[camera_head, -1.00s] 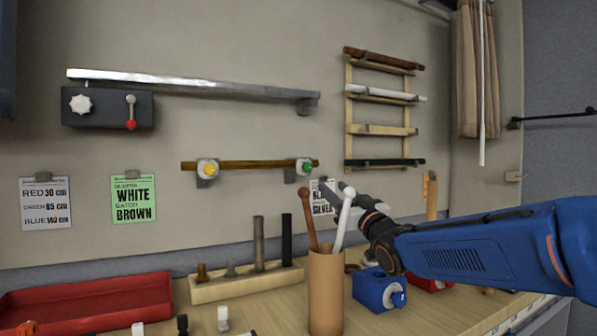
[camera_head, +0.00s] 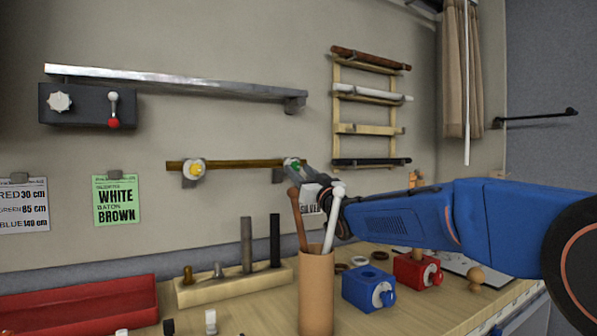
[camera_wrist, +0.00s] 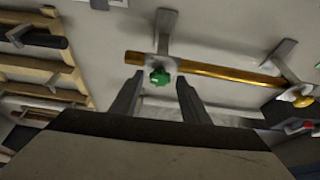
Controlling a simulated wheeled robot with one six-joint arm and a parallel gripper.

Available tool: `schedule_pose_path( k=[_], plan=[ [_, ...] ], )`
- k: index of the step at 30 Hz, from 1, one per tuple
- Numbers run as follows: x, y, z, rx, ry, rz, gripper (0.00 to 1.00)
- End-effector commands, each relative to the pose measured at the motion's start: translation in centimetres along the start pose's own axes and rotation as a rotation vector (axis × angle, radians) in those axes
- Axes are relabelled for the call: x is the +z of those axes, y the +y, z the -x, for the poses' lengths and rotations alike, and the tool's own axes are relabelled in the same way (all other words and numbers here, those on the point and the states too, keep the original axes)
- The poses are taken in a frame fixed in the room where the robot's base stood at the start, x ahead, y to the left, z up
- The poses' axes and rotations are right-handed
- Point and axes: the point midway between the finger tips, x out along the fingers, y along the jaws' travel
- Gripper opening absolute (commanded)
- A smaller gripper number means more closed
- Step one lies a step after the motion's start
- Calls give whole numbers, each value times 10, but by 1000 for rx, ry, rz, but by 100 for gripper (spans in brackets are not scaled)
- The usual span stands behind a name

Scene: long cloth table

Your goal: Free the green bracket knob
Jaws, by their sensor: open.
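The green bracket knob (camera_head: 294,164) sits on the right-hand wall bracket, which carries a brown rod (camera_head: 240,164). The left-hand bracket has a yellow knob (camera_head: 194,169). My gripper (camera_head: 305,170) is close to the green knob in the head view, coming from the right, and partly hides that bracket. In the wrist view, the green knob (camera_wrist: 160,76) lies ahead between the two open fingers (camera_wrist: 157,97), near their tips. The jaws hold nothing. Whether a fingertip touches the knob or bracket cannot be told.
A brown cup (camera_head: 317,290) with a brown and a white stick stands below my arm. A wall rack (camera_head: 338,110) holds several rods to the right. A blue box (camera_head: 368,287) and a red box (camera_head: 417,270) stand on the table. A silver bar (camera_head: 180,83) runs above.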

Motion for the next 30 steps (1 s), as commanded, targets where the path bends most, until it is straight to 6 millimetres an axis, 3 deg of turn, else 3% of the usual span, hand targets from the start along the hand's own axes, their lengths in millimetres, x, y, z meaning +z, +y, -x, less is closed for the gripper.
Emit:
schedule_pose_path(
  k=[6,14,19,30],
  plan=[
    [0,0,-12,0,-1,0,42],
    [0,0,-12,0,-1,0,42],
    [0,0,-12,0,-1,0,1],
    [0,1,-12,-15,-1,40,1]
  ],
)
